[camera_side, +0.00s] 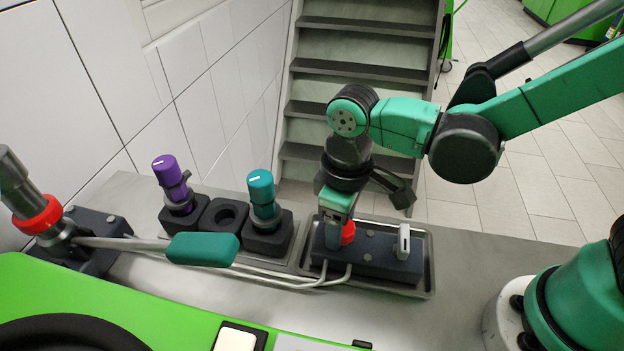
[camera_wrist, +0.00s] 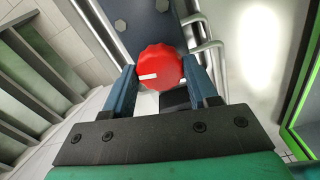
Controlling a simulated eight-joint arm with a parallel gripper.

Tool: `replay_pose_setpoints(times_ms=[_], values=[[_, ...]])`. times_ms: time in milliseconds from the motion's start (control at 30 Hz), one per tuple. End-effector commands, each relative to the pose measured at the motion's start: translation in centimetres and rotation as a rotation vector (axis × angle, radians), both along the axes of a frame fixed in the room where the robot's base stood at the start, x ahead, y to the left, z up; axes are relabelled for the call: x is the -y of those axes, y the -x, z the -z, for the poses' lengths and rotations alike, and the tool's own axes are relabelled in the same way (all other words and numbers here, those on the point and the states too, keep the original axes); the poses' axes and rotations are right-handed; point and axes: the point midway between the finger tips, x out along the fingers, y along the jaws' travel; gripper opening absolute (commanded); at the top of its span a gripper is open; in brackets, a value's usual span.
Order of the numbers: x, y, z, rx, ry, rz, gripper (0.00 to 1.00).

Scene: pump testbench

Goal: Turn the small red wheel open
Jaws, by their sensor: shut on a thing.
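The small red wheel (camera_wrist: 160,68) sits between the two fingers of my gripper (camera_wrist: 160,88) in the wrist view, with a white mark on its left side. In the side view the wheel (camera_side: 348,233) shows partly behind my gripper (camera_side: 336,222), on the dark block (camera_side: 375,258) in the metal tray. My gripper points down and is shut on the wheel. Part of the wheel's far side and its stem are hidden in the side view.
A silver fitting (camera_side: 403,241) stands on the block's right end. Purple (camera_side: 167,170) and teal (camera_side: 261,188) cylinders stand in dark holders to the left. A teal-handled lever (camera_side: 203,249) and a large red-ringed fitting (camera_side: 40,216) are further left. Grey pipes run in front.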

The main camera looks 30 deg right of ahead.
Motion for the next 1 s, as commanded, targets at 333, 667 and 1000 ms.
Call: replay_pose_setpoints(times_ms=[333, 667, 1000], values=[[0.02, 0.02, 0.01, -0.001, 0.001, -0.18, 0.0], [0.02, 0.02, 0.01, -0.001, 0.001, -0.232, 0.0], [0.02, 0.02, 0.01, -0.001, 0.001, -0.233, 0.55]])
